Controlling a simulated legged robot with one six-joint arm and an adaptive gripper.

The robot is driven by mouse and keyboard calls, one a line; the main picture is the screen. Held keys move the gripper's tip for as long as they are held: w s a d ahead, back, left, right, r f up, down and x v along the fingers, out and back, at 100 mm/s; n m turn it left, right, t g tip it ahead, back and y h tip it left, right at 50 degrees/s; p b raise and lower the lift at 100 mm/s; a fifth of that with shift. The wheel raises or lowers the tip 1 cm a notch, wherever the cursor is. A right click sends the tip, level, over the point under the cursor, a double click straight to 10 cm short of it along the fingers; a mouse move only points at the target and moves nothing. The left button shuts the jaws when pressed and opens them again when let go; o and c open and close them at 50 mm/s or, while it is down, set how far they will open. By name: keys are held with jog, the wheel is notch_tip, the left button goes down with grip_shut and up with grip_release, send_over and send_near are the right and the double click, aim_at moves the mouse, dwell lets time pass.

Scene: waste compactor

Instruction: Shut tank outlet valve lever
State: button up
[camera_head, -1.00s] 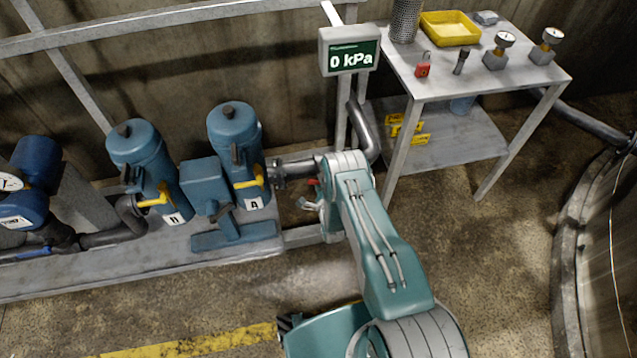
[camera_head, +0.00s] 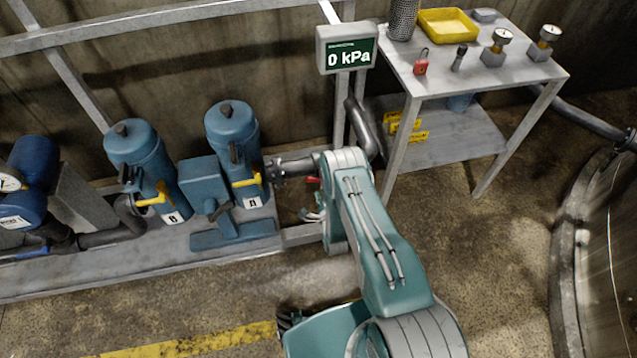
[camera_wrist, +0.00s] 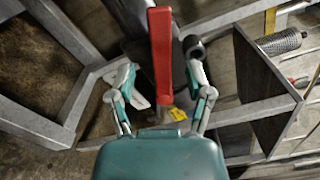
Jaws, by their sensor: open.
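A long red lever (camera_wrist: 161,50) stands upright in the middle of the wrist view. My gripper (camera_wrist: 160,80) is open, with one finger on each side of the lever and a gap visible on both sides. The lever's lower end runs down between the fingers towards my palm; I cannot tell whether it touches. In the head view only a small red tip (camera_head: 313,180) shows beside my arm, by the pipe. There my gripper (camera_head: 312,215) is mostly hidden behind my arm, with part of one finger showing.
Two blue canisters (camera_head: 232,140) with yellow levers (camera_head: 247,186) stand on the bench at left. A display (camera_head: 346,50) reads 0 kPa. A metal table (camera_head: 480,78) with a yellow tray (camera_head: 448,26) and gauges stands at right. A dark pipe (camera_head: 362,130) bends close behind my arm.

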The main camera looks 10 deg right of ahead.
jog(key=shift+s, duration=1.6)
